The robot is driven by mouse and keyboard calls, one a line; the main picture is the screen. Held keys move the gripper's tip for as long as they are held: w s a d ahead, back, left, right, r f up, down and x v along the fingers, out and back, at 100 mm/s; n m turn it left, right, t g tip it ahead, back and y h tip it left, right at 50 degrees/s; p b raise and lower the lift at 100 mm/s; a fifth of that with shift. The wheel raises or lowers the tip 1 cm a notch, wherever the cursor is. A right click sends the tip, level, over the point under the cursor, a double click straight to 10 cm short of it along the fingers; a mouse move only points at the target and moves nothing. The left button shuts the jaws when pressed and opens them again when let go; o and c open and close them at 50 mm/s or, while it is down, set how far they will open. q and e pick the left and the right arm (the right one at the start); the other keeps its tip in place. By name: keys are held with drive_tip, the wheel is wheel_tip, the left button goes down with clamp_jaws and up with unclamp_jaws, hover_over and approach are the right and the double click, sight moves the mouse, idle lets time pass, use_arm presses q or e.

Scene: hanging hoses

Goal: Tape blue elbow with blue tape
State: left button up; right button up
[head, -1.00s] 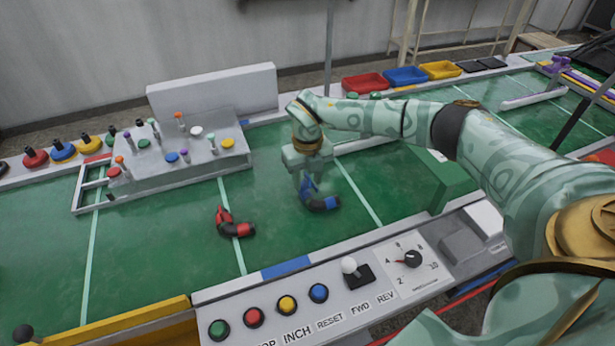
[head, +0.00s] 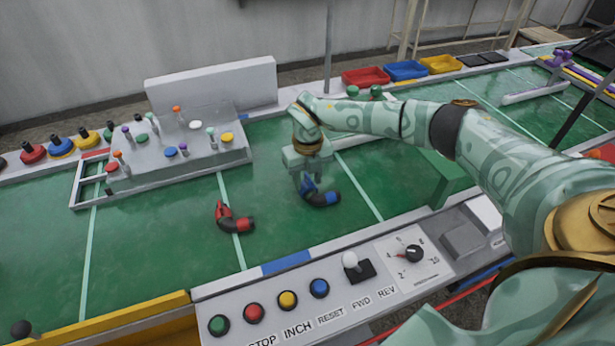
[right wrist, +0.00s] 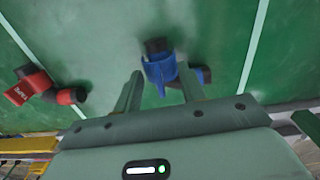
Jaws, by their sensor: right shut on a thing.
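The blue elbow (head: 325,198), a short bent piece with black parts, is at my right gripper (head: 308,184) over the green work surface. In the right wrist view the blue elbow (right wrist: 160,70) sits between the fingers of my right gripper (right wrist: 160,92), which is shut on it. I cannot tell whether it touches the surface. A blue ring-like piece (head: 61,147) on a post stands at the far left; I cannot tell whether it is the blue tape. My left gripper is not in view.
A red elbow (head: 234,218) lies left of my gripper, apart from it. A grey rack (head: 205,157) with several coloured knobs stands behind. Red, blue (head: 406,71) and yellow trays line the back. A button panel (head: 330,290) runs along the front. The green surface between is mostly free.

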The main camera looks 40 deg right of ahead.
use_arm(q)
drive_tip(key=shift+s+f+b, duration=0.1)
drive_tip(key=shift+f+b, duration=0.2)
drive_tip(key=shift+b, duration=0.05)
use_arm(e)
drive_tip(key=shift+f, duration=0.9)
drive_tip(key=o, duration=1.1)
drive_tip(key=shift+c, duration=0.2)
drive_tip(key=shift+r, duration=0.15)
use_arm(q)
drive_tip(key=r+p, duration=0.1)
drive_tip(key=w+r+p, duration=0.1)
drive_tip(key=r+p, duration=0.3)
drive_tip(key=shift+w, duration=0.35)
use_arm(e)
wheel_tip(320, 180, up, 16)
